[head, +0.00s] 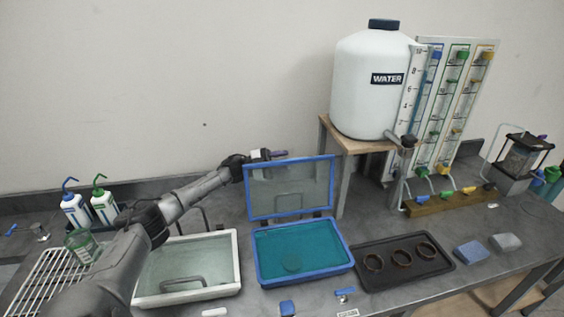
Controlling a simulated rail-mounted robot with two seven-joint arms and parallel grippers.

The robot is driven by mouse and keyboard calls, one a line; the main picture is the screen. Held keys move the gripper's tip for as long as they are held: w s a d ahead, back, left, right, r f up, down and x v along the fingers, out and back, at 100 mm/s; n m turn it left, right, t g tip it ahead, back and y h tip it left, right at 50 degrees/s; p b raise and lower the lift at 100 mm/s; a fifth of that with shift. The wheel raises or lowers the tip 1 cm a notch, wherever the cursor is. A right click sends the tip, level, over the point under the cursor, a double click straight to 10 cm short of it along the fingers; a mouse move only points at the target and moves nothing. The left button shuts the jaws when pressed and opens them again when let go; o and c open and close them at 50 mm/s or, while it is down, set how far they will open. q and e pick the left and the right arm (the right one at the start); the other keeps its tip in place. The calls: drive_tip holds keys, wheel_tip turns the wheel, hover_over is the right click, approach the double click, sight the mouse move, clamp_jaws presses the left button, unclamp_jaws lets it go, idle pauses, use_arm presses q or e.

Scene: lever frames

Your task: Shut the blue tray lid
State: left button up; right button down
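The blue tray (303,272) sits on the grey bench, with teal liquid inside and a faint round shape under it. Its blue-framed clear lid (290,188) stands raised, near upright, along the tray's back edge. My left arm reaches in from the lower left, over the white tray. My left gripper (275,154) is at the lid's top left corner, at or just behind the top edge. Its fingers are small and partly hidden, so I cannot tell whether they are open or touching the lid. My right gripper does not show.
The white tray (237,262) stands left of the blue tray. A black tray (440,266) with dark rings lies to the right. A water tank (365,85) on a wooden stand (340,135) rises behind. Small blue pieces lie in front.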

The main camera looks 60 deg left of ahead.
use_arm(q)
drive_tip(key=shift+c, duration=0.4)
clamp_jaws()
